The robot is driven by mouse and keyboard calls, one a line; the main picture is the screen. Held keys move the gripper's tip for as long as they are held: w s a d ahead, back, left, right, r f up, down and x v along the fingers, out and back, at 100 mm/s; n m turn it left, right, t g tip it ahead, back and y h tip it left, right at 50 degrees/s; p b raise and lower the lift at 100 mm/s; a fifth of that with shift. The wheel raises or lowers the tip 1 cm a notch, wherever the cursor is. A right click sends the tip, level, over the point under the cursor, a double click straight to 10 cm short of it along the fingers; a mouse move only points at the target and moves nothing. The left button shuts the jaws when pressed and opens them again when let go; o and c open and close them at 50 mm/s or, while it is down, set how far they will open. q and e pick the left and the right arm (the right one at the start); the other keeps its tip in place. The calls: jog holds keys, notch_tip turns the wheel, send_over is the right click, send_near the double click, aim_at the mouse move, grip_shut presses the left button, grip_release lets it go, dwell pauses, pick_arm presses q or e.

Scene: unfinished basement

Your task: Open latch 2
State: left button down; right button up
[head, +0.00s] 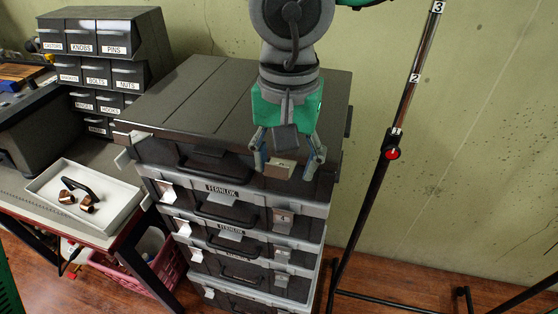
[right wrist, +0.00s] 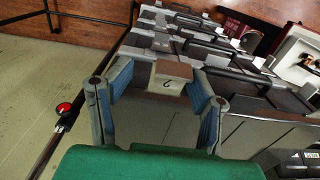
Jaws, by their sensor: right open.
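A stack of grey and black tool cases (head: 225,190) stands in the middle of the head view. My right gripper (head: 289,173) is open at the front right edge of the top case, pointing down. A tan latch flap (head: 279,169) sticks out between its fingers, and I cannot tell whether they touch it. In the right wrist view the flap (right wrist: 172,70) carries a pale label with one digit, seen turned, that I cannot read surely. My left gripper is not in view.
A bench at left holds a white tray (head: 55,212) with a black handle and copper-coloured pieces. Labelled drawers (head: 98,50) stand behind it. A dark pole (head: 378,165) with a red knob (head: 393,153) rises right of the stack. The floor at right is mostly clear.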

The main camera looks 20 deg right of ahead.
jog(key=shift+w+d+f, duration=0.15)
jog(key=shift+w+d, duration=0.05)
jog(key=shift+w, duration=0.05)
jog(key=c, duration=0.3)
jog(key=shift+a, duration=0.25)
jog(key=c, duration=0.7)
jog(key=shift+s+a, duration=0.1)
jog(key=shift+a, duration=0.35)
grip_shut()
jog(key=shift+a, duration=0.35)
jog(key=shift+d, duration=0.2)
